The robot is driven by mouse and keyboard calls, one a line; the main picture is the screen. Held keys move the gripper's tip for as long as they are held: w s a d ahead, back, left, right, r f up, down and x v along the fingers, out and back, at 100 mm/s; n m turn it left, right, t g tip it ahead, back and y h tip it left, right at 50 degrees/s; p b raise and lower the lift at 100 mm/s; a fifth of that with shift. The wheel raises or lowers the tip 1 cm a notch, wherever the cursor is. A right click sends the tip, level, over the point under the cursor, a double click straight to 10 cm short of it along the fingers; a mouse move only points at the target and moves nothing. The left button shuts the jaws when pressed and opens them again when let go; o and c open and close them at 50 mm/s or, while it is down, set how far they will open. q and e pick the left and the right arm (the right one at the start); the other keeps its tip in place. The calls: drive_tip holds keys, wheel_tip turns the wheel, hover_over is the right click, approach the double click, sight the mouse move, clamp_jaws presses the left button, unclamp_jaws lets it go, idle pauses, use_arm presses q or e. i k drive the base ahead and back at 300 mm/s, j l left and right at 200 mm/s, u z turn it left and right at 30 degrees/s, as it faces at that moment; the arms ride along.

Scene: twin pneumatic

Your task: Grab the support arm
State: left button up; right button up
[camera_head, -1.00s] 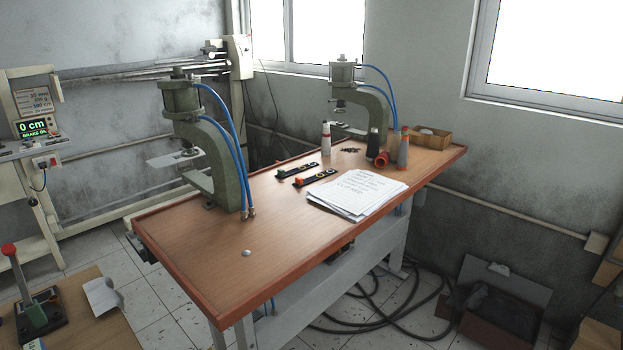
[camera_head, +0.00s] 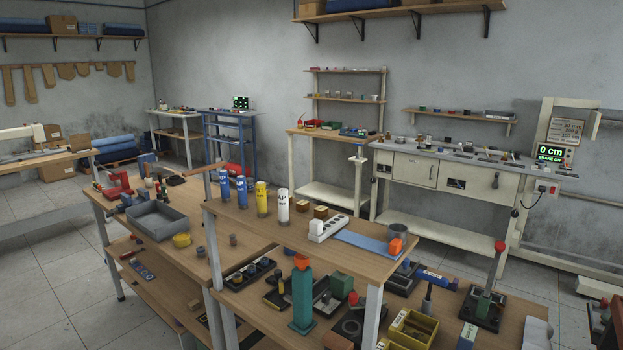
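Neither of my grippers is in view. I cannot tell which thing here, if any, is the support arm. A green upright post with an orange top (camera_head: 302,292) stands on the lower bench at the front. A hand lever with a red knob (camera_head: 493,279) rises from a dark base on the same bench, at right.
A raised wooden shelf (camera_head: 332,250) holds several labelled bottles and a white power strip (camera_head: 328,229). A grey tray (camera_head: 157,221) sits on the left bench. A white cabinet bench (camera_head: 450,172) stands behind. Tiled floor (camera_head: 62,268) is open at left.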

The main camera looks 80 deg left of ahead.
sight(205, 170)
drive_tip(key=u, duration=3.2)
drive_tip(key=z, duration=0.4)
drive_tip(key=i+j+z, duration=0.4)
drive_tip(key=j+z, duration=0.25)
drive_tip(key=i+j+z, duration=0.1)
drive_tip(key=j+z, duration=0.2)
